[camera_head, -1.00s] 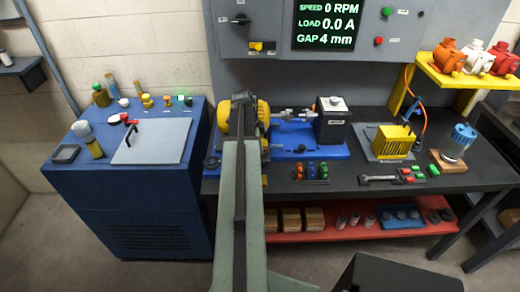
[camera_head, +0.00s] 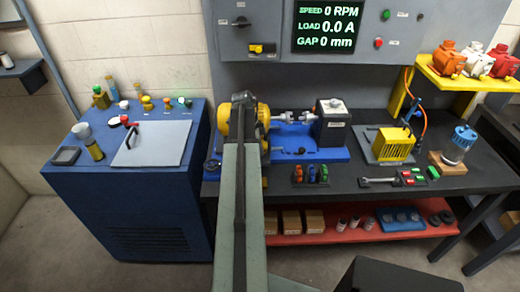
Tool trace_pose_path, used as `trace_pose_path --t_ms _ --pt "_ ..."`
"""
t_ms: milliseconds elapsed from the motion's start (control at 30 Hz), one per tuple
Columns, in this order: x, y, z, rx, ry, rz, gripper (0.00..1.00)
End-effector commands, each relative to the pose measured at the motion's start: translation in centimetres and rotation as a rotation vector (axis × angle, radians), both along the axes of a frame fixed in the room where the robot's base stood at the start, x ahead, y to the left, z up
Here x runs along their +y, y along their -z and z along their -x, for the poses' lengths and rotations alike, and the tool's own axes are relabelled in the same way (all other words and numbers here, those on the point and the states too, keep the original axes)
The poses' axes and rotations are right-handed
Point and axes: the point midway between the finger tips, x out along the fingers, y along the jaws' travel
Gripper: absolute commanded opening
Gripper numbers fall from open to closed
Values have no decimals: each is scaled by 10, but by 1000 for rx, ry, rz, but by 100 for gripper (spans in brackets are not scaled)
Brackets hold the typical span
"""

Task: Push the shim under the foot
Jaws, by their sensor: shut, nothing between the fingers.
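A yellow motor (camera_head: 224,122) sits at the left end of the blue base (camera_head: 334,154) on the dark bench, mostly behind my arm. Its shaft line runs right to a dark grey block (camera_head: 331,128). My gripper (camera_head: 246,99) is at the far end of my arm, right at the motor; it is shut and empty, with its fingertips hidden. I cannot make out the shim or the motor's foot behind the arm. The panel display (camera_head: 326,26) reads speed 0 RPM, load 0.0 A, gap 0 mm.
A blue cabinet (camera_head: 125,205) with several small items stands left. On the bench are coloured pieces (camera_head: 311,175), a wrench (camera_head: 377,181), a yellow caged unit (camera_head: 394,144) and a jar on a wooden block (camera_head: 447,166). A yellow shelf (camera_head: 470,82) holds more motors.

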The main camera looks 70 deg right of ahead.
Motion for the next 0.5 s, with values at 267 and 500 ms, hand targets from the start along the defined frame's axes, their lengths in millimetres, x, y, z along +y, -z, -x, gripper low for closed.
trace_pose_path --t_ms 267,500 --pt "16 0 6 0 0 0 0" --pt "22 0 9 0 0 0 0"
